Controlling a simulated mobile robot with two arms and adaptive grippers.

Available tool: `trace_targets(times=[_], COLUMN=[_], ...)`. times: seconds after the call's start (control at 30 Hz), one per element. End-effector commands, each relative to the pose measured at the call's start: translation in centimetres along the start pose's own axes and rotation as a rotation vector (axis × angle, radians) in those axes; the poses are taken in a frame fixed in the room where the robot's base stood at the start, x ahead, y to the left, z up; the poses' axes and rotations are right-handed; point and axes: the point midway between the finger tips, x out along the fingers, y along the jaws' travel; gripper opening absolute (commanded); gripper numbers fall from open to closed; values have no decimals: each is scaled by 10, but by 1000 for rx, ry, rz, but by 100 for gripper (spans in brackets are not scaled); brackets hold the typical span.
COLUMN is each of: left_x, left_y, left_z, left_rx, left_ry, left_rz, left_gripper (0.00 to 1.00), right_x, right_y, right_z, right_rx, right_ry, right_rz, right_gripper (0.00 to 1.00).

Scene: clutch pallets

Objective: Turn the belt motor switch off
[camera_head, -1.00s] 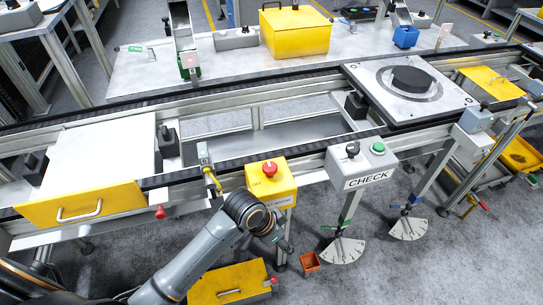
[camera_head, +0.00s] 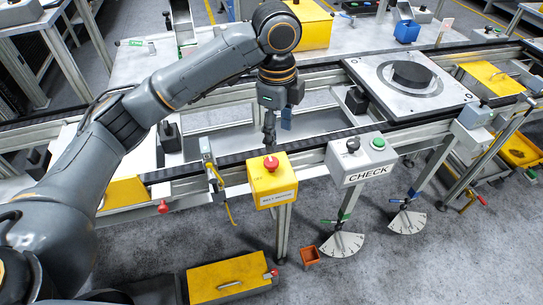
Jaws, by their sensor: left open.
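A yellow switch box (camera_head: 271,188) with a red mushroom button (camera_head: 271,163) on top is mounted at the near side of the conveyor. Its front bears a white label, too small to read surely. My left gripper (camera_head: 270,138) points down just behind and above the red button in the picture. It is open and holds nothing that I can see. I cannot tell whether its fingers touch the button or the box. My right gripper is not in view.
A grey CHECK box (camera_head: 361,160) with a black knob and green button stands to the right. A round black part (camera_head: 412,75) lies on a plate on the belt. A yellow case (camera_head: 230,280) and an orange bin (camera_head: 310,257) are on the floor.

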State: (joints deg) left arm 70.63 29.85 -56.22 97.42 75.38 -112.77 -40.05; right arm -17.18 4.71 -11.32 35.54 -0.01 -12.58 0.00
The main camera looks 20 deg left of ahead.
Motion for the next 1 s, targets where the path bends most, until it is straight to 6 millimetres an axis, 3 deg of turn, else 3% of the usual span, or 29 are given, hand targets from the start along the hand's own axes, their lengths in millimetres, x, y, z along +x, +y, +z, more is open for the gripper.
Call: trace_targets(times=[0.03,0.13,0.3,0.47,0.8,1.0], left_x=[-14,-29,-30,-5,66,93], left_y=[-3,-4,-4,-3,-2,-2], left_z=[7,15,19,20,22,23], left_rx=[7,20,27,27,26,27], left_ry=[-16,-29,-34,-34,-33,-33], left_rz=[2,14,24,25,23,21], left_gripper=[58,58,58,58,58,58], right_x=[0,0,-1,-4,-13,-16], right_y=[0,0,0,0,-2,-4], right_z=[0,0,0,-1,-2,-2], right_rx=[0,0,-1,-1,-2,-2], right_ry=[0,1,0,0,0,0], right_rz=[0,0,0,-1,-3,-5], right_gripper=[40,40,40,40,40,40])
